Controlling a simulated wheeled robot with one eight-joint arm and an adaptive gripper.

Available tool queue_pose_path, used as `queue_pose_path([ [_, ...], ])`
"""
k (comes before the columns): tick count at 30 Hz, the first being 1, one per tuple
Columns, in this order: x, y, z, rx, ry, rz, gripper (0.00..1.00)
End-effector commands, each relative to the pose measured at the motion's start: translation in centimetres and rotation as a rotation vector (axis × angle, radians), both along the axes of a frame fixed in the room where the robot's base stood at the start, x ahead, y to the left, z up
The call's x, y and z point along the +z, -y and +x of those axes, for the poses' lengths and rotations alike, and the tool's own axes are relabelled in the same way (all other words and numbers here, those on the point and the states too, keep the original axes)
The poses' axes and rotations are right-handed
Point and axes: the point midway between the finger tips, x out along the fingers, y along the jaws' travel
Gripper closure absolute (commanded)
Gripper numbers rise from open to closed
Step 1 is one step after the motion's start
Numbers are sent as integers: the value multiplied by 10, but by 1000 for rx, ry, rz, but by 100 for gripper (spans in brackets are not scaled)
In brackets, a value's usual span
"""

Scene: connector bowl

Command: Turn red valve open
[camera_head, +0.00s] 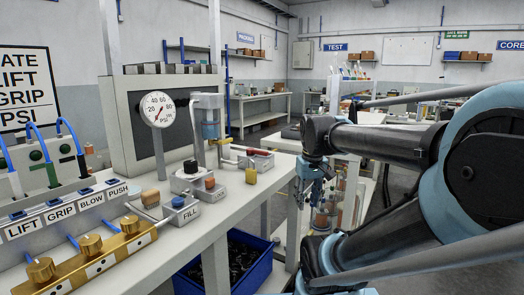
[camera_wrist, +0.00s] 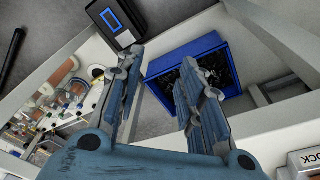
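A small red part (camera_head: 258,152) sits on a grey box near the far right end of the workbench in the head view. It is too small to tell whether it is the red valve or how it is turned. My gripper (camera_head: 313,190) hangs past the bench's right edge, to the right of that part and apart from it. In the wrist view my gripper (camera_wrist: 160,75) has its two fingers spread with nothing between them. No red valve can be made out in the wrist view.
The white workbench (camera_head: 205,235) carries a pressure gauge (camera_head: 158,110), a clear cylinder (camera_head: 208,117), a FILL box (camera_head: 181,209), a yellow cylinder (camera_head: 251,175) and a brass manifold (camera_head: 90,255). A blue bin (camera_head: 236,262) stands below; it shows in the wrist view (camera_wrist: 157,70).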

Motion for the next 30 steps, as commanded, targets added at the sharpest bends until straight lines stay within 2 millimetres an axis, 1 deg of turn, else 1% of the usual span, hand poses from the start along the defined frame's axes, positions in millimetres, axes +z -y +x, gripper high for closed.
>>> queue_pose_path([
  [1,21,-5,16,38,-6,-4,65],
  [6,78,-20,62,164,-32,-19,65],
  [11,127,-37,106,283,-55,-30,65],
  [15,165,-55,145,387,-75,-40,65],
  [21,212,-84,200,535,-102,-52,65],
  [24,231,-100,225,607,-116,-57,65],
  [27,245,-115,246,668,-127,-61,65],
  [30,256,-126,261,714,-136,-64,65],
])
